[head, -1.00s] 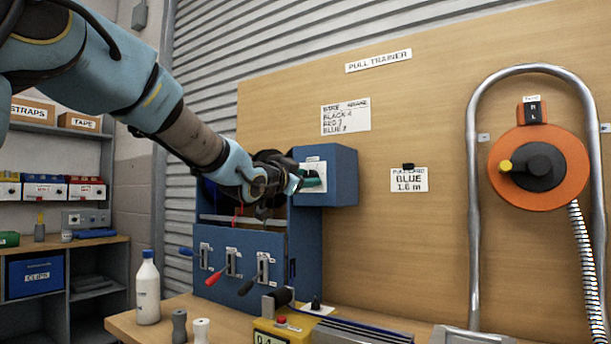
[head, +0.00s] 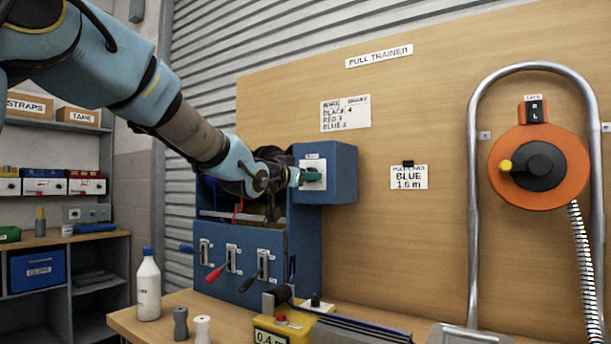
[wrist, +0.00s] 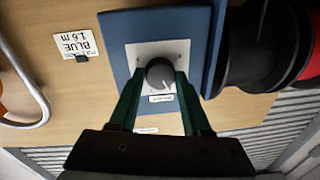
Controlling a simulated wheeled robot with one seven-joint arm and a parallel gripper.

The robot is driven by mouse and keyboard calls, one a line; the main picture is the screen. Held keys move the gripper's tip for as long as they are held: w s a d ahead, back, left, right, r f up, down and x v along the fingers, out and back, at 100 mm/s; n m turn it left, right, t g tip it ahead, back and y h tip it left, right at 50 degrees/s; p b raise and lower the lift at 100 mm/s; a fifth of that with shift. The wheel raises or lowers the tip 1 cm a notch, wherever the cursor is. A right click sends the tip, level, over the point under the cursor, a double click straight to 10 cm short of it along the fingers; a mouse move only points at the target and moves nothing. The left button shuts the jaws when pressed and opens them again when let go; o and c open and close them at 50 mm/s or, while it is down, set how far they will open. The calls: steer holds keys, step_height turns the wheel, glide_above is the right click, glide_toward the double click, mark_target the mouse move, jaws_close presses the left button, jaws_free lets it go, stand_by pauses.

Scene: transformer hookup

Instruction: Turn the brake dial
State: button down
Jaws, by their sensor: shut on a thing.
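The brake dial (wrist: 160,72) is a round dark grey knob with a light pointer line. It sits on a white plate (wrist: 148,52) on the blue box (head: 342,172). My gripper (wrist: 161,84) has its two green fingers on either side of the knob, shut on it. In the head view my gripper (head: 303,177) reaches the box's white plate from the left and hides most of the dial. A small label under the knob is too blurred to read.
A card (head: 345,115) reads black 4, red 3, blue 2, and another card (head: 409,178) reads BLUE 1.6 m. Black and red spools (wrist: 262,50) sit close beside the box. Levers (head: 232,262) stick out below.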

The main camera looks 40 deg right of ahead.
steer(key=shift+f, duration=0.1)
steer(key=shift+c, duration=1.8)
jaws_free()
steer(key=v, duration=1.1)
steer(key=shift+b, duration=0.45)
